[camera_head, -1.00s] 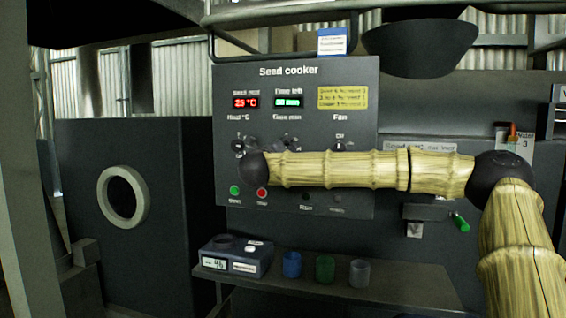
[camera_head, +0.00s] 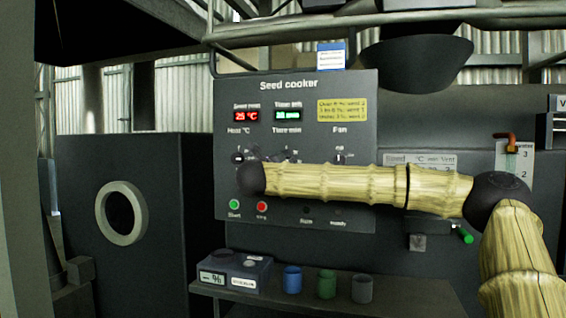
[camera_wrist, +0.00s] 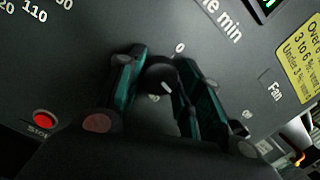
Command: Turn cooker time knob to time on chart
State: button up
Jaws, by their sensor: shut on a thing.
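The seed cooker panel (camera_head: 300,100) faces me, with a red heat display (camera_head: 246,116) reading about 25 °C and a green time display (camera_head: 288,115) too blurred to read. In the wrist view, my gripper (camera_wrist: 160,64) is shut on the black time knob (camera_wrist: 160,78), one teal-edged finger on each side. The knob's white mark points toward the lower right in that view. The "Time min" label (camera_wrist: 222,18) is just above it. In the head view my arm hides most of the knob and gripper. The chart (camera_head: 418,160), headed seed, °C, min and vent, is partly covered by my arm; its rows are hidden.
A heat knob (camera_head: 238,158) and fan knob (camera_head: 339,157) flank the time knob. Green (camera_head: 234,204) and red (camera_head: 261,206) buttons sit below. A shelf (camera_head: 390,300) holds a meter (camera_head: 235,273) and three cups. A green-handled valve (camera_head: 463,234) is at right.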

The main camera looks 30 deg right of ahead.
jog(key=o, duration=1)
jog(key=shift+f, duration=0.1)
jog(key=v, duration=1.2)
